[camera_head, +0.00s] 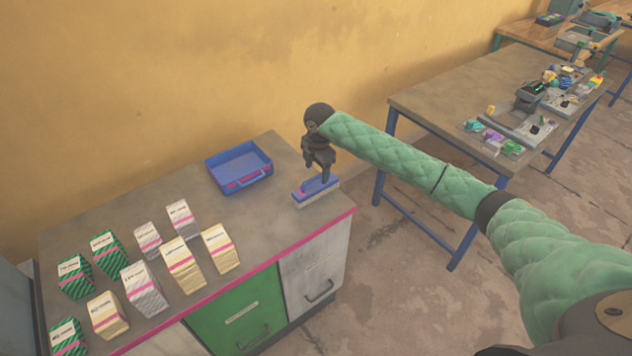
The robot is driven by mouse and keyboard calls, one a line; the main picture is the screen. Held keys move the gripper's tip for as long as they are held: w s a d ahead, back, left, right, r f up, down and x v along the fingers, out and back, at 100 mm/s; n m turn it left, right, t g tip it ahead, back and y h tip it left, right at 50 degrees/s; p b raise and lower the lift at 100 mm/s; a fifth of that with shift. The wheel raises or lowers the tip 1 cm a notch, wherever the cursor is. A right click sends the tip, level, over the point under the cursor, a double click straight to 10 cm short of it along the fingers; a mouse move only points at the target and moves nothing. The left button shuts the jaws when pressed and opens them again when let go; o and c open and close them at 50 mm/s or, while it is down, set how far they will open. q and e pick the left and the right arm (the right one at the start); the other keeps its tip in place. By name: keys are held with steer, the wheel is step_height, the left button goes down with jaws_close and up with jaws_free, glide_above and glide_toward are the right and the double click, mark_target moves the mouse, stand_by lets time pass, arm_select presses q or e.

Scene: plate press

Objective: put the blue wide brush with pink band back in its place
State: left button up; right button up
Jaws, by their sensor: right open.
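The blue wide brush (317,190) with a pink band stands on the grey counter near its right corner, its pale bristle side down. My right gripper (322,174) is directly above the brush, pointing down, with its fingertips at or just over the brush's top. Its fingers are open; whether they touch the brush I cannot tell. A blue tray (236,179) with a pink mark on its front lies on the counter to the left of the brush and looks empty. My left gripper is not in view.
Several striped and plain paper packets (145,287) stand on the left part of the counter (270,220). The counter's pink front edge is close to the brush. A second table (430,105) with tools and coloured items stands at the right, beyond a gap.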

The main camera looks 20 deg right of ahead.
mark_target(317, 186)
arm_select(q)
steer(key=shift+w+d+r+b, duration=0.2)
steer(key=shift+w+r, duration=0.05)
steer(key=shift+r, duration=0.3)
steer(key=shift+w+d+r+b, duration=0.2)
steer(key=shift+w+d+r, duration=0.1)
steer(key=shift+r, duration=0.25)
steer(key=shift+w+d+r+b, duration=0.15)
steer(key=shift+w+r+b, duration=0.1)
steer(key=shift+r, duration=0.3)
arm_select(e)
steer(key=shift+s+r, duration=0.15)
steer(key=shift+r, duration=2.7)
